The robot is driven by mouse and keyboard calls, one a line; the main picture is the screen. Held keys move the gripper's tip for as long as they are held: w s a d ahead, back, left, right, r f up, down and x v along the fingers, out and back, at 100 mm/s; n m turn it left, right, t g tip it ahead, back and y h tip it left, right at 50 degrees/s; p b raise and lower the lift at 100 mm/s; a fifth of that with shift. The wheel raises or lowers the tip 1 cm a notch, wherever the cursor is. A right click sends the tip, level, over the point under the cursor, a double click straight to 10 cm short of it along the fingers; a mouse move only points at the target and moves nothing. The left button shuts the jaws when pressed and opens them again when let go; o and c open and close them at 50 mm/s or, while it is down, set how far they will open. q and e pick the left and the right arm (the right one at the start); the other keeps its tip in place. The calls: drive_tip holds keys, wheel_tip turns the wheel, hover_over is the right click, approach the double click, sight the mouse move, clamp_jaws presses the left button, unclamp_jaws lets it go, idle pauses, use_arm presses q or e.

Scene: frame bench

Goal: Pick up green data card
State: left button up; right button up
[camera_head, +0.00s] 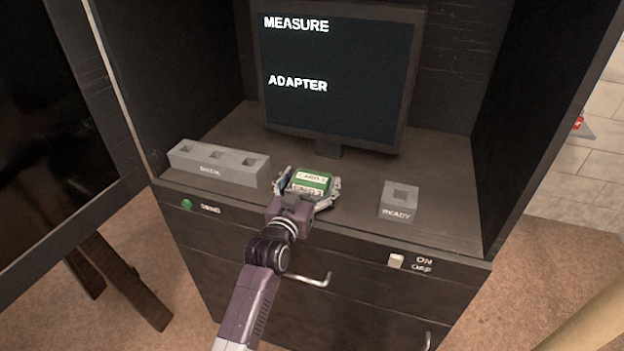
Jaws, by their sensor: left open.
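The green data card (314,180) has white labels and sits on the dark bench top, between the grey rack and the ready block. My left gripper (307,188) is open, with one finger on each side of the card. Whether the fingers touch the card cannot be told. The gripper's palm hides the card's near edge. My right gripper is not in view.
A long grey rack (218,166) with square slots stands left of the card. A grey block marked READY (399,202) stands to the right. A monitor (338,77) reading MEASURE ADAPTER stands behind. A green button (187,204) and a white switch (396,261) are on the front.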

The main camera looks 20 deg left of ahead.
use_arm(q)
drive_tip(key=shift+w, duration=0.15)
drive_tip(key=c, duration=1.2)
drive_tip(key=shift+c, duration=0.5)
drive_tip(key=shift+r, duration=0.15)
